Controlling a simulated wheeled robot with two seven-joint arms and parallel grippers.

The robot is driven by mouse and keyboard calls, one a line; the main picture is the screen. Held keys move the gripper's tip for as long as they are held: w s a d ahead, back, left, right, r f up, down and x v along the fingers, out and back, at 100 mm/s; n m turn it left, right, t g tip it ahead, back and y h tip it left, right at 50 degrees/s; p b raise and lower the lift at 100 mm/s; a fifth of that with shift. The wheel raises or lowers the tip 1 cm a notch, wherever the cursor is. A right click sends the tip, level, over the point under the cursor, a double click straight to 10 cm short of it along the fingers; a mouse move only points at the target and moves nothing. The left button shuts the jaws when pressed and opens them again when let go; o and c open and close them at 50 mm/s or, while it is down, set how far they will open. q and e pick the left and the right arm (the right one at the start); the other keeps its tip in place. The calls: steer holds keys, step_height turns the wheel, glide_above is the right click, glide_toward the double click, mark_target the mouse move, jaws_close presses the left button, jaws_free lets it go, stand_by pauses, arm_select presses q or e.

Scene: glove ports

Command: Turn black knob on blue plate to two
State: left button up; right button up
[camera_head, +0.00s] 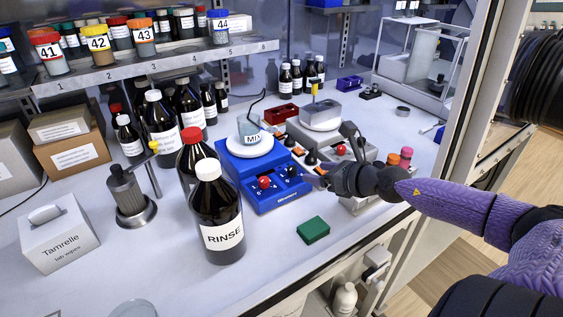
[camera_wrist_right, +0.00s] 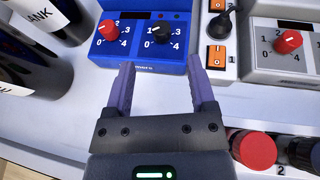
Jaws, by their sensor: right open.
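The blue plate (camera_head: 268,198) is a blue hotplate with a white round top bearing a MIX beaker (camera_head: 250,130). Its front panel has a red knob (camera_head: 264,182) at left and the black knob (camera_head: 292,171) at right. In the right wrist view the black knob (camera_wrist_right: 161,31) sits inside a 0 to 4 scale; I cannot clearly tell where its mark points. My right gripper (camera_wrist_right: 161,66) is open and empty, its purple fingers short of the knob, which lies ahead between them. In the head view this gripper (camera_head: 315,178) is just right of the panel. My left gripper is not in view.
A RINSE bottle (camera_head: 217,215) and a red-capped bottle stand left of the blue plate. A grey device (camera_wrist_right: 284,48) with another red knob stands to its right, beside orange switches (camera_wrist_right: 216,56). A green block (camera_head: 313,230) lies in front. Red and black caps (camera_wrist_right: 253,150) are near my gripper.

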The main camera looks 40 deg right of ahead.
mark_target(293, 168)
steer(key=b+x, duration=0.2)
steer(key=x, duration=0.1)
steer(key=shift+s+f+b, duration=0.1)
steer(key=shift+f+b, duration=0.05)
steer(key=shift+b, duration=0.25)
steer(key=shift+w+f+b, duration=0.15)
steer(key=shift+w+b, duration=0.25)
steer(key=shift+w, duration=0.35)
steer(key=shift+b+x, duration=0.85)
steer(key=shift+x, duration=1.55)
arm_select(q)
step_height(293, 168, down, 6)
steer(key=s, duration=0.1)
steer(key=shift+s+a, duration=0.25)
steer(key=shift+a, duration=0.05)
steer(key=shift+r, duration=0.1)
